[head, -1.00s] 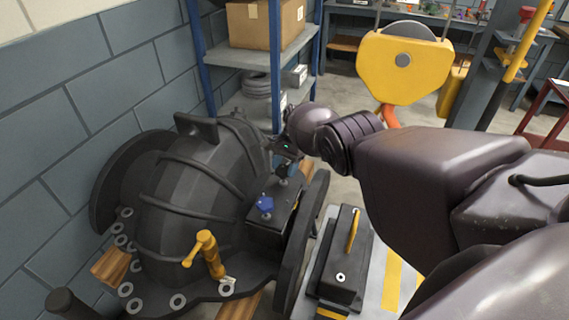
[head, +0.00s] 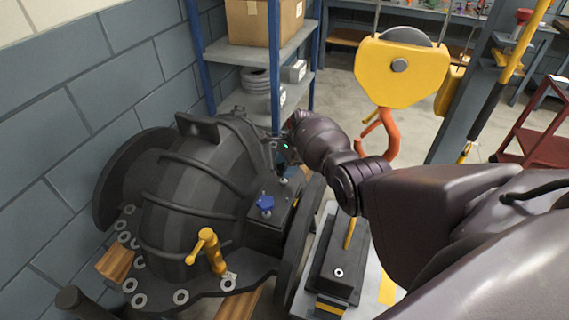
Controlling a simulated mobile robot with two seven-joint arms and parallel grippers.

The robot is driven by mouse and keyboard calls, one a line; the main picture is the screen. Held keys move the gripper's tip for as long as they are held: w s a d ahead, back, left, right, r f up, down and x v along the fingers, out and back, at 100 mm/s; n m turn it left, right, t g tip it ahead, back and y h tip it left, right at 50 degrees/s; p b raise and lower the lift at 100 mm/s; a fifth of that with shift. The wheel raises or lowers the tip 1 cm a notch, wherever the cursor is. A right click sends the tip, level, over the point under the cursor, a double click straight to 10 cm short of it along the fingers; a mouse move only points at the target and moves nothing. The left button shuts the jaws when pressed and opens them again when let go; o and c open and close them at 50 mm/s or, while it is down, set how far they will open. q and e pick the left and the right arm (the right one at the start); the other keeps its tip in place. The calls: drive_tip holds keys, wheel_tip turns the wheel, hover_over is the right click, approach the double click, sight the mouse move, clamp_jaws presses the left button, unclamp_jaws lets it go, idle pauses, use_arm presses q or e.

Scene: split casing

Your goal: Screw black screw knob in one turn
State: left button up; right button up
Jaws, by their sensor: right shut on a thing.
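The dark casing (head: 190,195) lies on wooden blocks at the left, with a black box (head: 272,228) on its right side. A blue star knob (head: 265,202) sits on top of that box. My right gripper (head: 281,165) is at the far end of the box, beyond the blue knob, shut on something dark. What it holds is mostly hidden by the hand and is too small to make out; the black screw knob does not show clearly. My left gripper is not in view.
A yellow handle (head: 207,252) stands on the casing's flange, among several washers. A black block with a yellow handle (head: 338,262) is right of the casing. A yellow hoist block (head: 401,72) with an orange hook hangs behind my right arm. A blue shelf holds a cardboard box (head: 263,22).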

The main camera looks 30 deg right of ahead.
drive_tip(key=m+t, duration=0.1)
drive_tip(key=m, duration=0.1)
drive_tip(key=m+t, duration=0.1)
drive_tip(key=m, duration=0.2)
drive_tip(key=shift+s+m+h, duration=0.2)
drive_tip(key=shift+m+h, duration=0.1)
drive_tip(key=shift+h, duration=0.1)
drive_tip(key=m, duration=0.2)
drive_tip(key=m+t+h, duration=0.1)
drive_tip(key=m, duration=0.2)
drive_tip(key=shift+s+a+m+h, duration=0.1)
drive_tip(key=shift+a+m+h, duration=0.05)
drive_tip(key=shift+m+h, duration=0.15)
drive_tip(key=o, duration=0.9)
drive_tip(key=shift+t, duration=0.3)
drive_tip(key=v, duration=1)
drive_tip(key=shift+r, duration=0.35)
drive_tip(key=shift+s, duration=0.1)
